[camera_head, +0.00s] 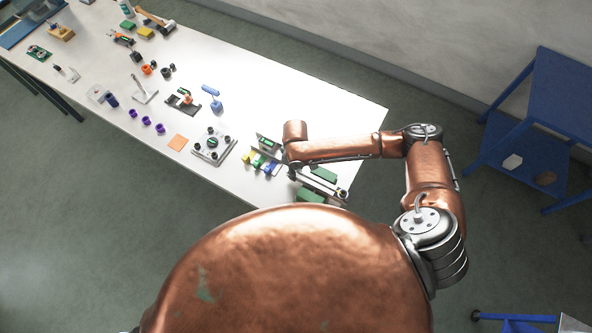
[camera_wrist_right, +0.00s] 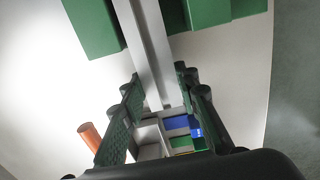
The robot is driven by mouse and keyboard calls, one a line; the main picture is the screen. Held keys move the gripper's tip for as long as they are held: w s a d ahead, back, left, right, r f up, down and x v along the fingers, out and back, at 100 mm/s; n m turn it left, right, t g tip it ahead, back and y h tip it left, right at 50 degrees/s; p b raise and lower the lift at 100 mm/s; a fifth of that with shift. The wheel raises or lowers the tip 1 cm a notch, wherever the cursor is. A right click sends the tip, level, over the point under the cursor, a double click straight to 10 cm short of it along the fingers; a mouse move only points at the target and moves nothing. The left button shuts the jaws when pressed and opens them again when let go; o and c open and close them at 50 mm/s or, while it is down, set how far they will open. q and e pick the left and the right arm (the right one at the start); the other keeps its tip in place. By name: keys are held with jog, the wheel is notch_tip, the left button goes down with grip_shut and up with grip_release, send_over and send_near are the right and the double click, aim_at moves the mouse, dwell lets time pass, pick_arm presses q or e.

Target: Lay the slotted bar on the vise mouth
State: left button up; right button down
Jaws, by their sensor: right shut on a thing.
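The slotted bar (camera_head: 329,186) is a long pale grey bar near the front right of the white table. In the right wrist view the bar (camera_wrist_right: 148,50) runs away from between my fingers. My right gripper (camera_head: 293,171) is over the bar's left end; its dark green ribbed fingers (camera_wrist_right: 160,98) are shut on the bar. Two green blocks (camera_head: 323,174) (camera_head: 311,195) lie on either side of the bar; they also show in the right wrist view (camera_wrist_right: 92,25) (camera_wrist_right: 207,12). I cannot tell for certain which thing is the vise; its mouth is not clear. My left gripper is not in view.
Small yellow and blue blocks (camera_head: 257,160) and a grey-and-green device (camera_head: 267,144) stand close left of the gripper. A grey plate with black knobs (camera_head: 214,146) is farther left. The table's front edge is near; the area at back right is clear.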

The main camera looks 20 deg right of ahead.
jog(key=c, duration=1.4)
grip_release()
notch_tip(320, 180, up, 12)
